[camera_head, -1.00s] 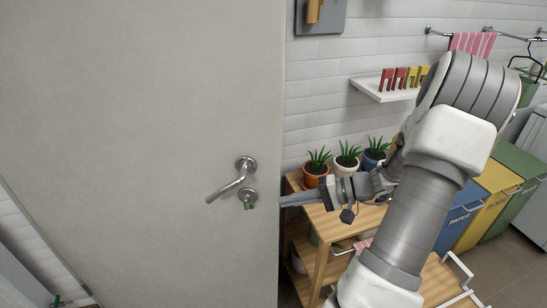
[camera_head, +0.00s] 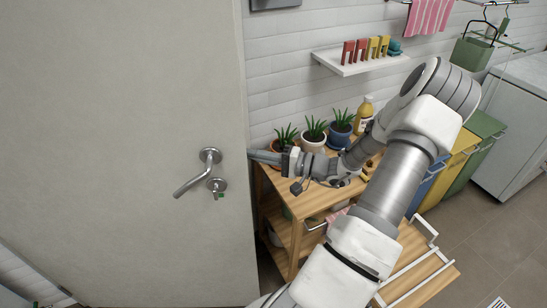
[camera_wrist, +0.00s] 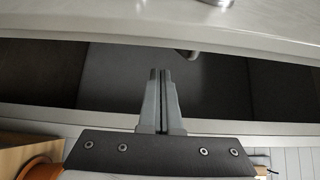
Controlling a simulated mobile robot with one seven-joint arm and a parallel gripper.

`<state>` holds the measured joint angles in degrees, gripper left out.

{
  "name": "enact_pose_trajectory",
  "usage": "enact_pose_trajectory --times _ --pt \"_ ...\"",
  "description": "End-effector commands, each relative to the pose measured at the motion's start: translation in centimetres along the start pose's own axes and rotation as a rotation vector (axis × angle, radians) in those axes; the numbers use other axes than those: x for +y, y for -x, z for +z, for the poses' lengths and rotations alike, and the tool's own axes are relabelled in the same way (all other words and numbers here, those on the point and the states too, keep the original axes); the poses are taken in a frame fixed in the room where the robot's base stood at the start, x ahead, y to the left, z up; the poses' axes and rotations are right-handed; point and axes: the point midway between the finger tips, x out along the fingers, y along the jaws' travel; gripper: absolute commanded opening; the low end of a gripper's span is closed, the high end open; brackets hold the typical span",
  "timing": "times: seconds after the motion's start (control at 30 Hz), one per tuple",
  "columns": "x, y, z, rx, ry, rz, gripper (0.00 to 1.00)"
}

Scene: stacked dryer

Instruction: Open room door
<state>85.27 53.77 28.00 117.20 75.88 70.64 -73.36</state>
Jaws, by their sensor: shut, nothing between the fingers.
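The pale grey door (camera_head: 110,130) fills the left of the head view. Its silver lever handle (camera_head: 195,174) points down and left, with a round lock (camera_head: 217,186) below it. My gripper (camera_head: 252,156) is at the door's right edge, at about handle height. In the wrist view my gripper's fingers (camera_wrist: 160,72) are together and empty, reaching over a dark gap beside the door's edge (camera_wrist: 160,22). A small metal part (camera_wrist: 187,53) shows past the fingertips. Whether the fingers touch the door cannot be told.
A wooden cart (camera_head: 310,200) with several potted plants stands right of the door, under my arm. Above it is a white wall shelf (camera_head: 362,62). Coloured bins (camera_head: 460,155) and a white appliance (camera_head: 515,130) stand farther right.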

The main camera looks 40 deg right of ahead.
Motion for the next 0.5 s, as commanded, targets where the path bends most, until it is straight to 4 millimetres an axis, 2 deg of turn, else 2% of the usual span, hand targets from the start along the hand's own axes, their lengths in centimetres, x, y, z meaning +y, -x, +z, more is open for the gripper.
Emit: enact_pose_trajectory --times 0.2,0.5 --pt "-0.1 0.7 2.7 0.001 -0.003 0.001 0.00" --pt "0.0 1.1 3.8 0.001 0.000 0.001 0.00"
